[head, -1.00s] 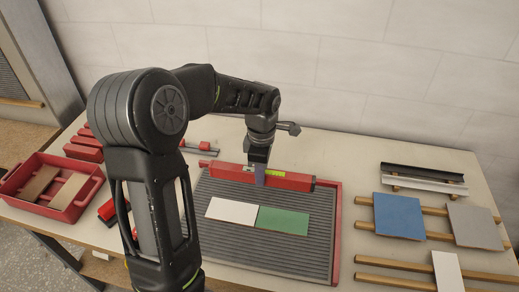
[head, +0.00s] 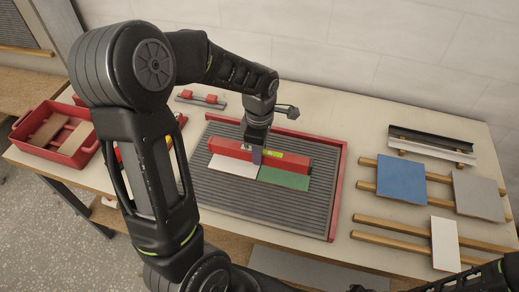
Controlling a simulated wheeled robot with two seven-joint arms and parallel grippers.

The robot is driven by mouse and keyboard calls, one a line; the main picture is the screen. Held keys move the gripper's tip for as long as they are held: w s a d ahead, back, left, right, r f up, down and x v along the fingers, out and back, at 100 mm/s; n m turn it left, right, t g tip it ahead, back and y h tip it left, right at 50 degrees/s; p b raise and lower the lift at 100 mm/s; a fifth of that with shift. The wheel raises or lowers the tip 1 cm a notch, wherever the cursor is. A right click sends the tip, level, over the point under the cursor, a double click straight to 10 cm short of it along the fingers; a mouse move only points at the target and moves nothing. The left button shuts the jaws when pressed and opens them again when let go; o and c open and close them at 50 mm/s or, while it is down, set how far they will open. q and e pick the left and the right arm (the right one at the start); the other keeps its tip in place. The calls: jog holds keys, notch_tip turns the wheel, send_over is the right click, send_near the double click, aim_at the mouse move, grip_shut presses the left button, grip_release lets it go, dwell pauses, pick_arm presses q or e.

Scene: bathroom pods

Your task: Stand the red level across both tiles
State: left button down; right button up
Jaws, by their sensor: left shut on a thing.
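The red level (head: 292,162), with a yellow-green vial window, is upright on its long edge. It lies along the back part of a white tile (head: 232,166) and a green tile (head: 284,179), spanning the line between them. My left gripper (head: 256,156) is shut on the level near its middle, from above. I cannot tell whether the level touches the tiles or hangs just above them. The tiles lie side by side on a ribbed grey board (head: 270,210). My right gripper is out of view; only part of that arm shows at the bottom right.
A red rim (head: 337,190) borders the board. A red bin (head: 70,152) with tan pieces stands at left. A blue tile (head: 401,178), a grey tile (head: 478,194) and a white tile (head: 445,244) rest on wooden strips at right. Metal profiles (head: 430,146) lie behind them.

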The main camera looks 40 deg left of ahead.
pick_arm(q)
jog(key=shift+f+b, duration=0.9)
jog(key=shift+f, duration=0.7)
jog(key=shift+f+b, duration=0.55)
jog(key=shift+b, duration=0.1)
dwell(0.6)
jog(key=c, duration=0.7)
grip_release()
jog(key=shift+r, duration=0.1)
jog(key=shift+r+p, duration=2.3)
jog(key=shift+r, duration=0.65)
